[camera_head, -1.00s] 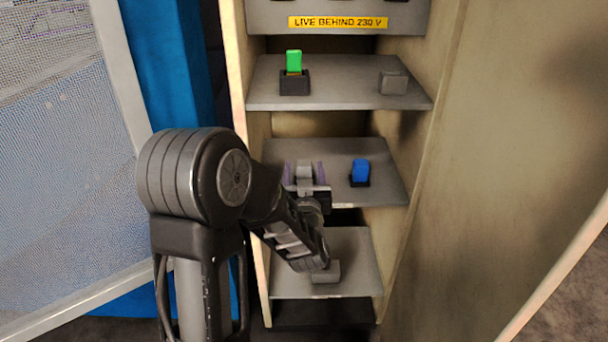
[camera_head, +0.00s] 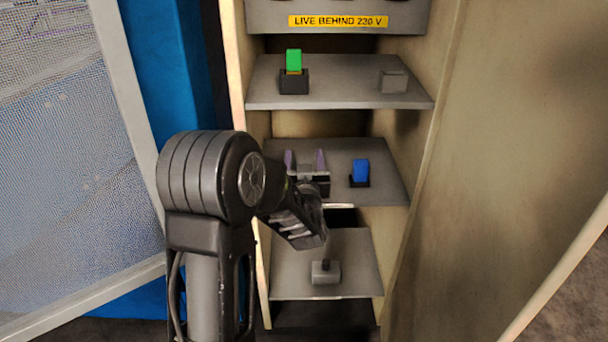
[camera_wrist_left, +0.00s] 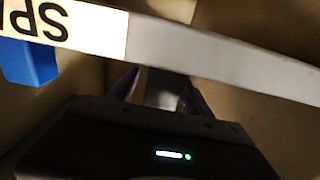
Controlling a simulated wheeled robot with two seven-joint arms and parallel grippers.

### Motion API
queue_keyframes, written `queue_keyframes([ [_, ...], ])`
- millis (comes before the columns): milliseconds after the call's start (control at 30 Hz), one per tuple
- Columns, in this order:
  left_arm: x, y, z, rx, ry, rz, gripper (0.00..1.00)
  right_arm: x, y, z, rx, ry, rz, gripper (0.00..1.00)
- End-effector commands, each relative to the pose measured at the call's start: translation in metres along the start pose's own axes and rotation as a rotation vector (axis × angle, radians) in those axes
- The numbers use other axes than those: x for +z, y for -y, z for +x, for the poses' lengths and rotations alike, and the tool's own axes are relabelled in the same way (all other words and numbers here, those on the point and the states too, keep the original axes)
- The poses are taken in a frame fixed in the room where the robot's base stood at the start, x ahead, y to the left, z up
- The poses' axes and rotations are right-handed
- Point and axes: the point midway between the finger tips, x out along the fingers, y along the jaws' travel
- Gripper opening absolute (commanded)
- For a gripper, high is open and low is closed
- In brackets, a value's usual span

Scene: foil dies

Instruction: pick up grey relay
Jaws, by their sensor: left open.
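My left gripper (camera_head: 305,164) reaches over the middle shelf (camera_head: 342,150) of the cabinet, its purple-grey fingers open and pointing inward. A small grey shape (camera_head: 306,173), probably the grey relay, shows low between the fingers, partly hidden by the gripper. In the left wrist view a pale grey shape (camera_wrist_left: 165,88) lies between the two fingers (camera_wrist_left: 157,92), dim and hard to make out. I cannot tell whether the fingers touch it. My right gripper is not in view.
A blue relay (camera_head: 360,171) stands on the same shelf, close right of the gripper. The upper shelf holds a green relay (camera_head: 294,62) and a grey block (camera_head: 392,82). A grey block with a dark knob (camera_head: 325,274) sits on the lower shelf. Cabinet walls (camera_head: 415,170) flank the shelves.

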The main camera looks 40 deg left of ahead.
Motion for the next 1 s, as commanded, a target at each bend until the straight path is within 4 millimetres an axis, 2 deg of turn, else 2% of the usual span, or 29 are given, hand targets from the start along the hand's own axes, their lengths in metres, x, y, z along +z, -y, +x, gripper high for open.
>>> queue_keyframes([
  [67, 0.0000, 0.0000, -0.0001, 0.000, 0.000, 0.000, 0.57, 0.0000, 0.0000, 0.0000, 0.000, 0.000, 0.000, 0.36],
  [767, 0.0001, 0.0000, -0.0001, 0.000, 0.000, 0.000, 0.00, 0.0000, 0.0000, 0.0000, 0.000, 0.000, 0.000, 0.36],
  [1000, -0.0002, 0.0000, -0.0001, 0.000, 0.000, 0.000, 0.00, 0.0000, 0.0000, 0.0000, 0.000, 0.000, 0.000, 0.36],
])
